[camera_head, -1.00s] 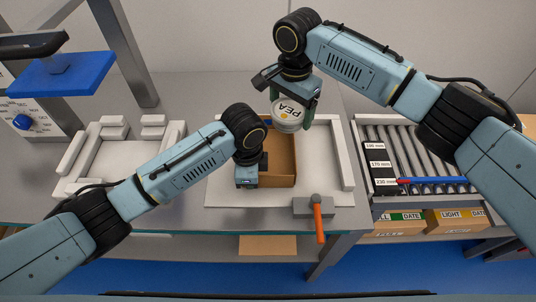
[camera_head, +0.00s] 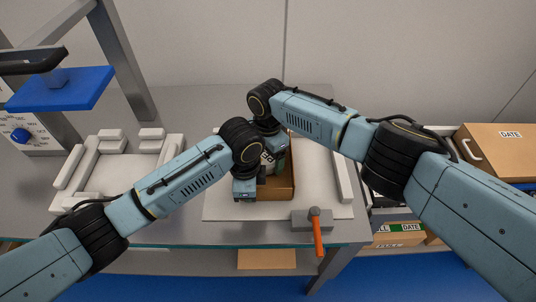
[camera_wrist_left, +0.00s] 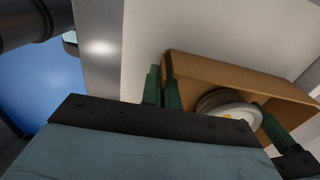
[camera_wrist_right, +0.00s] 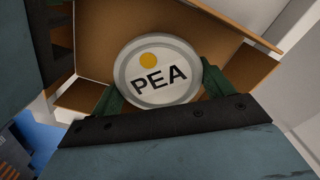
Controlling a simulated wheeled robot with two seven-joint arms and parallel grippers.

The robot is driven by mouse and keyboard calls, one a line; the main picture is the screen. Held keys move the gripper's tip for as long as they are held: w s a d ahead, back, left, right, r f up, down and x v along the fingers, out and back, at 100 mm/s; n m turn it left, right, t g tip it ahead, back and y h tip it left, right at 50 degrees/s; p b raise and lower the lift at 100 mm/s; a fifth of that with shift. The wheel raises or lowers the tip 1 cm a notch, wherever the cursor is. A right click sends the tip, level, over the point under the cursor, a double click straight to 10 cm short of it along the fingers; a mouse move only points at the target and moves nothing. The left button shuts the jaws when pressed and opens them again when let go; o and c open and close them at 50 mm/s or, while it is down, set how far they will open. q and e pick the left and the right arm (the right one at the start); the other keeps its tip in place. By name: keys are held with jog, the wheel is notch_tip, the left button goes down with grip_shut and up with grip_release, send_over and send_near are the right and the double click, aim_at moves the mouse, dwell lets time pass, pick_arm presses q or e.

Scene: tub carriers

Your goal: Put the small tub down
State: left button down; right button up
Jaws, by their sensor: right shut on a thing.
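The small tub (camera_wrist_right: 157,70) has a round white lid with "PEA" and a yellow dot. My right gripper (camera_head: 276,158) is shut on it, one finger at each side. The tub is low, inside the open cardboard box (camera_head: 285,188); it also shows in the left wrist view (camera_wrist_left: 229,107). Its underside is hidden, so I cannot tell whether it touches the box floor. My left gripper (camera_head: 247,188) is at the box's left wall.
The box stands on a white board (camera_head: 325,195) on the grey table. A clamp with an orange handle (camera_head: 318,235) is at the front edge. A white fixture (camera_head: 115,165) and a blue-plated device (camera_head: 60,88) stand left. A closed carton (camera_head: 500,150) is at right.

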jog(key=shift+f, duration=0.15)
jog(key=shift+f, duration=0.2)
jog(key=o, duration=1.1)
jog(key=shift+c, duration=0.2)
notch_tip(320, 180, up, 12)
jog(key=shift+r, duration=0.2)
pick_arm(q)
jog(key=c, duration=1.6)
grip_release()
